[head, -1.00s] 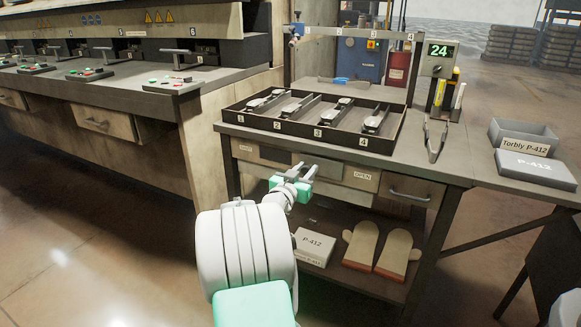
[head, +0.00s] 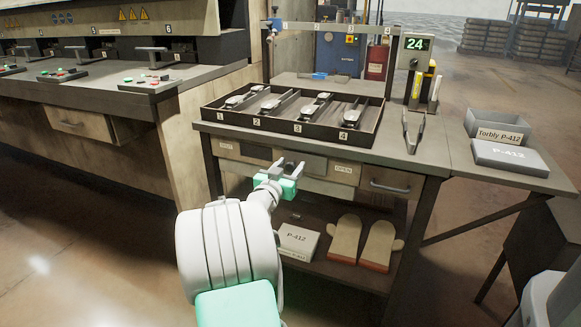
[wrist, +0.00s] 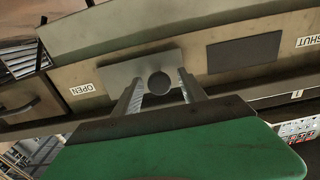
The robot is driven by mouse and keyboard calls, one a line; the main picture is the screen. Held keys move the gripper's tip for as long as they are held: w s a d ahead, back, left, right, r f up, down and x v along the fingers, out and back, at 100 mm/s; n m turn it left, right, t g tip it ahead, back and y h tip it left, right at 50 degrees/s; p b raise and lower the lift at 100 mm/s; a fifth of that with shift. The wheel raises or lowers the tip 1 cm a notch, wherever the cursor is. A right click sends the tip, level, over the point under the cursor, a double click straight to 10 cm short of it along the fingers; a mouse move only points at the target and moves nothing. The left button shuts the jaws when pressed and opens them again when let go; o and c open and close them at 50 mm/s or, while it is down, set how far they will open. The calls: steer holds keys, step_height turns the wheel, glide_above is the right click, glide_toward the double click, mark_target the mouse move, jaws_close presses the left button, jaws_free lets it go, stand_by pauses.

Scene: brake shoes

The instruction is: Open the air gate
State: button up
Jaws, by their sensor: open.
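The air gate is a flat metal plate (wrist: 140,72) with a round dark knob (wrist: 159,84), on the front of the workbench. In the wrist view it sits near the OPEN label (wrist: 82,89). A dark rectangular opening (wrist: 245,52) shows between the plate and the SHUT label (wrist: 309,41). My gripper (wrist: 163,88) is open, with one finger at each side of the knob in this view. I cannot tell whether a finger touches it. In the head view my gripper (head: 290,170) is at the bench front, left of the OPEN label (head: 343,169).
Above the gate, a tray (head: 375,133) of brake shoes stands on the bench. A drawer handle (head: 390,187) is to the right. Oven mitts (head: 345,240) and a white box (head: 298,241) lie on the lower shelf. A machine counter (head: 180,82) stands left.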

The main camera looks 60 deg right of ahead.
steer(key=a+p, duration=0.1)
steer(key=a, duration=0.6)
steer(key=shift+s+a, duration=0.3)
steer(key=shift+s, duration=0.05)
